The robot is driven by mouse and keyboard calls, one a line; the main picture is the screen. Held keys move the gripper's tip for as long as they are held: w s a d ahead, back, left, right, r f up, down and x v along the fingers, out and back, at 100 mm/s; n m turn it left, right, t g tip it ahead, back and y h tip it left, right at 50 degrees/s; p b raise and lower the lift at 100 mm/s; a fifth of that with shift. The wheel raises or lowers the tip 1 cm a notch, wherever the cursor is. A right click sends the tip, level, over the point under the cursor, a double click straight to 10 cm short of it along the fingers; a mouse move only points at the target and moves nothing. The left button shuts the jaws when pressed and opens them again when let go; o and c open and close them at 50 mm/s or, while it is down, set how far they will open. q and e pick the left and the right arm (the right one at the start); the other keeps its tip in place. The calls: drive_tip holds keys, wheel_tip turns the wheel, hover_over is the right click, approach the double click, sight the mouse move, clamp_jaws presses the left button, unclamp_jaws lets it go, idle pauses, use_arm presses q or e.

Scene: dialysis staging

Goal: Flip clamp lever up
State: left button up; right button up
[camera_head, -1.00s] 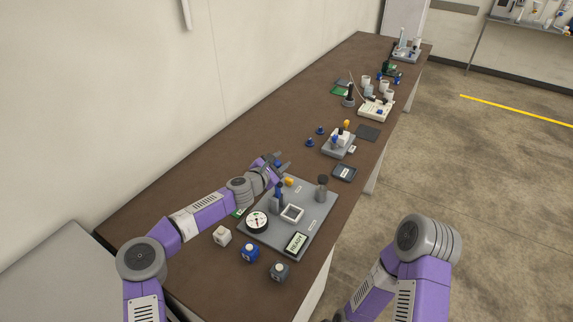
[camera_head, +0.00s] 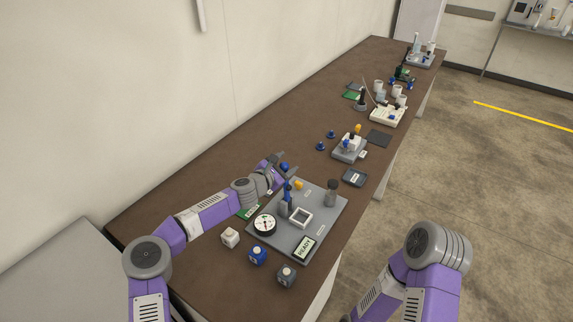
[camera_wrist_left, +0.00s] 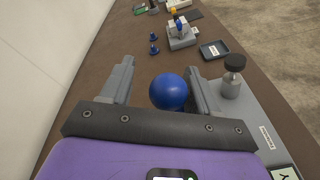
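The clamp (camera_head: 288,200) stands on a grey board and has a blue upright part. A round blue knob (camera_head: 284,167), which looks like the end of its lever, sits at my left gripper (camera_head: 282,163). In the left wrist view the blue knob (camera_wrist_left: 169,92) lies between the two grey fingers of my left gripper (camera_wrist_left: 160,88). The lever's shaft is hidden behind or below the knob in that view. My right arm is at the lower right of the head view; its gripper is out of frame.
A wall runs along the table's left side.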

use_arm(q)
drive_tip(key=shift+s+d, duration=0.15)
drive_tip(key=shift+s+r, duration=0.1)
drive_tip(key=shift+s, duration=0.05)
drive_tip(key=v, duration=0.7)
drive_tip(key=shift+a+b, duration=0.25)
drive_tip(key=shift+b, duration=0.15)
